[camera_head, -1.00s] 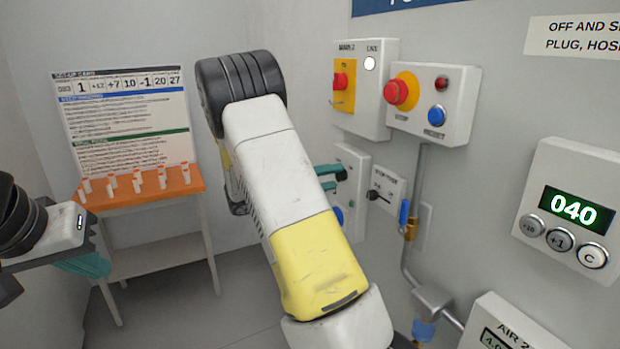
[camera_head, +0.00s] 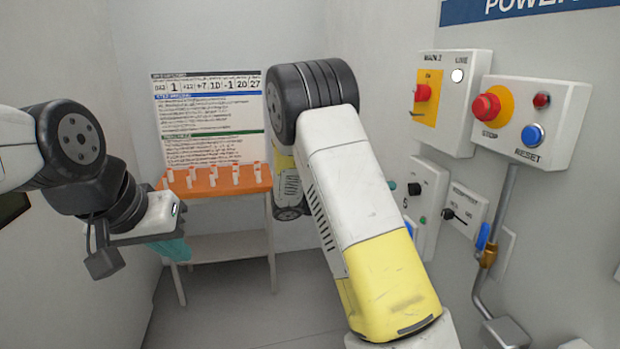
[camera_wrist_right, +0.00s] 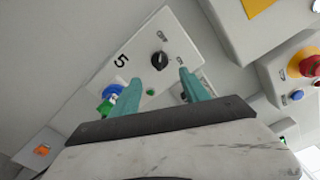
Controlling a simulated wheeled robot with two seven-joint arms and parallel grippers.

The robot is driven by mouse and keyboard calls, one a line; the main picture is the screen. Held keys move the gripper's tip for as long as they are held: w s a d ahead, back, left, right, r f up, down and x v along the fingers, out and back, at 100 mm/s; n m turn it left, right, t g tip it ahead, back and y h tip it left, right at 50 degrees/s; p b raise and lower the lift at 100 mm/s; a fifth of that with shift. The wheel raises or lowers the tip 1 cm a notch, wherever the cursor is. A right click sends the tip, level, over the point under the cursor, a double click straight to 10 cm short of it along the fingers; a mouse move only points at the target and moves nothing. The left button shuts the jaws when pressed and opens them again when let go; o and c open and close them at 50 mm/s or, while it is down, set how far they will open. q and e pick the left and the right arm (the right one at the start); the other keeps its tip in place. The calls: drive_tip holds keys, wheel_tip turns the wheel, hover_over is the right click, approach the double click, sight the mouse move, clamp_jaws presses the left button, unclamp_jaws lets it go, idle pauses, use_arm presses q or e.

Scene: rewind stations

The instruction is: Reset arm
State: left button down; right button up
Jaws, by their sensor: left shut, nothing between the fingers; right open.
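My left gripper (camera_head: 172,249) is at the left of the head view. Its teal fingers are together with nothing between them, in front of the orange-topped table. My right arm (camera_head: 350,200) crosses the middle of the head view and mostly hides its own gripper. In the right wrist view my right gripper (camera_wrist_right: 160,88) is open and empty. Its teal fingers point at a wall panel marked 5 (camera_wrist_right: 125,62), with a black knob (camera_wrist_right: 159,59) between and just beyond the fingertips. A blue button (camera_wrist_right: 111,90) and a green one lie by the left finger.
On the right wall are a box with a red switch (camera_head: 423,92) and a box with a red stop button (camera_head: 487,107) and blue reset button (camera_head: 532,135). A pipe with a blue-handled valve (camera_head: 484,236) runs below. The orange table (camera_head: 205,190) holds several small white-and-orange items.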

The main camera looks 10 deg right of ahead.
drive_tip(key=s+f+m+g+y, duration=0.2)
drive_tip(key=s+m+y, duration=0.9)
drive_tip(key=s+m, duration=0.35)
drive_tip(key=s+a+r+m+t+y, duration=0.3)
drive_tip(key=s+a+m+y, duration=0.1)
drive_tip(key=a+m, duration=0.3)
drive_tip(key=s+a+r+m+t+y, duration=0.4)
drive_tip(key=s+a+m, duration=0.2)
drive_tip(key=m, duration=0.3)
drive_tip(key=shift+a+r+y, duration=0.2)
drive_tip(key=shift+a+y, duration=0.2)
drive_tip(key=shift+a, duration=0.15)
